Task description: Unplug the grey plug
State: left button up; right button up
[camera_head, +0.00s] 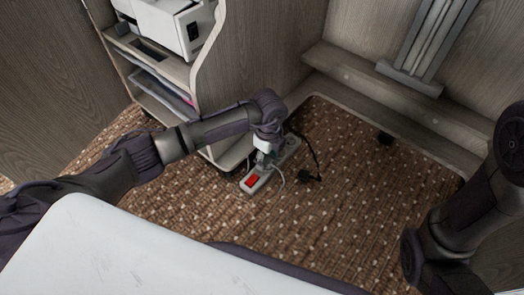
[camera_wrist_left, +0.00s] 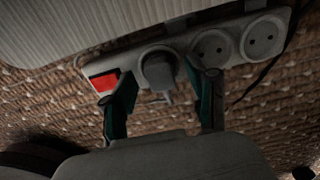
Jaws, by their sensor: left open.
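The grey plug (camera_wrist_left: 158,70) sits in the socket next to the red switch (camera_wrist_left: 103,81) on the white power strip (camera_wrist_left: 188,42). The strip (camera_head: 250,186) lies on the carpet in the head view. My left gripper (camera_head: 265,157) is low over the strip there and hides most of the plug. In the left wrist view my left gripper (camera_wrist_left: 162,76) is open, with one finger on each side of the plug. I cannot tell whether the fingers touch it. My right arm shows at the right of the head view, but its gripper is not visible.
Two empty sockets (camera_wrist_left: 238,42) are beside the grey plug. A black plug (camera_head: 308,176) with a cable lies on the carpet right of the strip. The cabinet (camera_head: 207,80) with a white machine (camera_head: 165,22) stands close at the left.

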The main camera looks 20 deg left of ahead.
pick_arm(q)
grip_shut()
dwell(0.6)
